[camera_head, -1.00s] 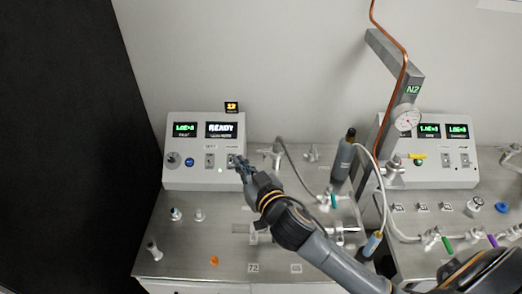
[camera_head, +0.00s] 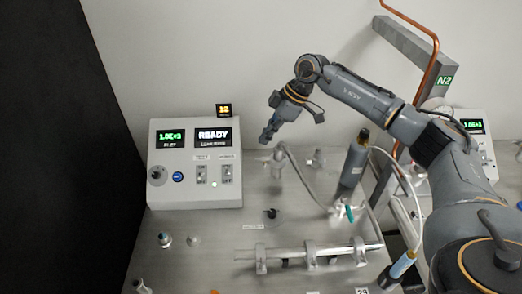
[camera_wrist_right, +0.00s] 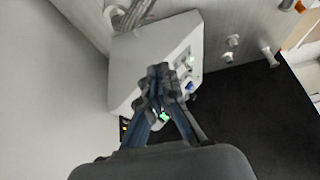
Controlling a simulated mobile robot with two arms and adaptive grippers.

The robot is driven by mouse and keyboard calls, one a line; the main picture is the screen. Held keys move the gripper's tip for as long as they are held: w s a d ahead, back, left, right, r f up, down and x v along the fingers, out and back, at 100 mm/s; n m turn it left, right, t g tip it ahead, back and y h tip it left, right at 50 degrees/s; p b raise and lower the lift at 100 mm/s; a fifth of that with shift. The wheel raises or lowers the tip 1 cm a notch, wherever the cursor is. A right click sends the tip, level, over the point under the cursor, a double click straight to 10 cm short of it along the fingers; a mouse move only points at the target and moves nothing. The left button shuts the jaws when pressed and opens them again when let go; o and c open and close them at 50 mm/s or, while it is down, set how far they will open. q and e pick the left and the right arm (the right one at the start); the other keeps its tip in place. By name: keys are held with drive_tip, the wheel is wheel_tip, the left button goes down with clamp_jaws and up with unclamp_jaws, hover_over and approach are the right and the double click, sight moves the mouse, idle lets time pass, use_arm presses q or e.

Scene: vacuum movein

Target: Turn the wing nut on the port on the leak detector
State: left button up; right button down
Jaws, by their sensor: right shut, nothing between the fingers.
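The leak detector (camera_head: 195,160) is a white sloped console at the left of the bench, with a lit "READY" display. My right gripper (camera_head: 267,136) is shut and empty, pointing down to the right of the console and above a metal fitting with a hose (camera_head: 277,165). In the right wrist view the shut fingers (camera_wrist_right: 160,74) show in front of the console (camera_wrist_right: 150,55). My left gripper is not in view.
A dark grey cylinder (camera_head: 353,165) stands right of the hose, near a copper pipe (camera_head: 440,50). A metal rod in clamps (camera_head: 310,252) lies at the front. A dark panel (camera_head: 50,160) bounds the left side.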

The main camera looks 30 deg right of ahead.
sight(263, 159)
drive_tip(key=a+p+x, duration=0.1)
drive_tip(key=p+x, duration=0.2)
drive_tip(key=x, duration=0.7)
drive_tip(key=d, duration=0.1)
drive_tip(key=s+d+p, duration=0.1)
drive_tip(key=d, duration=0.1)
drive_tip(key=s+d+p, duration=0.1)
drive_tip(key=shift+s+d, duration=0.1)
drive_tip(key=shift+d, duration=0.15)
drive_tip(key=shift+a, duration=0.1)
